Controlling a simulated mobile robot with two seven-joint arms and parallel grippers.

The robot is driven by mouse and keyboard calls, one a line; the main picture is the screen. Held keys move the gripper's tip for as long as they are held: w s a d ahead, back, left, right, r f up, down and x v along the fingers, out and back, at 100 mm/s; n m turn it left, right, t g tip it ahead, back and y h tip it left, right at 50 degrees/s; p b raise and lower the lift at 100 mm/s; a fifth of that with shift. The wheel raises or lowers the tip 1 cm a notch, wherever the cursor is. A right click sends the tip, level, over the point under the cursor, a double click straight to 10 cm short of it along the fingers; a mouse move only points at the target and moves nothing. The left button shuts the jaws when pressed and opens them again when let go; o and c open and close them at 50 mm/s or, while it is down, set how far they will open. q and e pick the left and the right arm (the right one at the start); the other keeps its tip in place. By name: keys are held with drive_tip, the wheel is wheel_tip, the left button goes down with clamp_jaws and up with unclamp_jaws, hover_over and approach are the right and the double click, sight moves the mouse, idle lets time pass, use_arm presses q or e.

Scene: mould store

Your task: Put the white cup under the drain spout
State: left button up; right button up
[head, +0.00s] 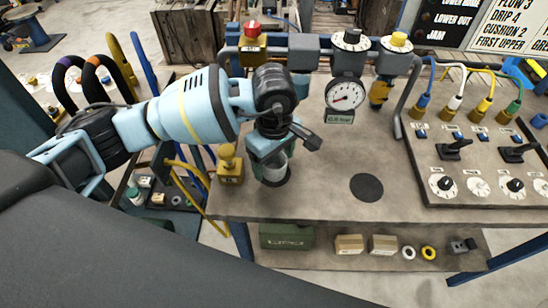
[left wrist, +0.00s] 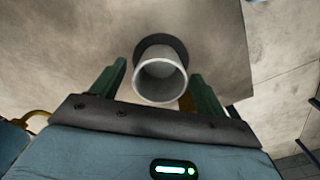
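The white cup (head: 274,173) stands on the bench over a dark round spot, partly hidden by my left gripper (head: 275,163). In the left wrist view the cup (left wrist: 160,82) is open-mouthed and sits between the two green fingers (left wrist: 160,88). A narrow gap seems to show on each side, so the gripper looks open around the cup. A yellow fitting (head: 379,92) hangs below the yellow-knobbed valve on the pipe; it may be the drain spout, but I cannot be sure. My right gripper is not in view.
A second dark round spot (head: 367,187) lies bare on the bench (head: 320,195). A gauge (head: 345,94) hangs at the back. A yellow block with a knob (head: 230,165) stands close left of the cup. A control panel (head: 480,165) fills the right side. The bench's front middle is clear.

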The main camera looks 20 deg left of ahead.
use_arm(q)
drive_tip(key=shift+s+f, duration=0.2)
drive_tip(key=shift+f, duration=0.25)
drive_tip(key=shift+r, duration=0.25)
wheel_tip(320, 180, up, 13)
drive_tip(key=shift+w+p, duration=0.2)
drive_tip(key=shift+p, duration=0.1)
drive_tip(key=shift+r, duration=0.1)
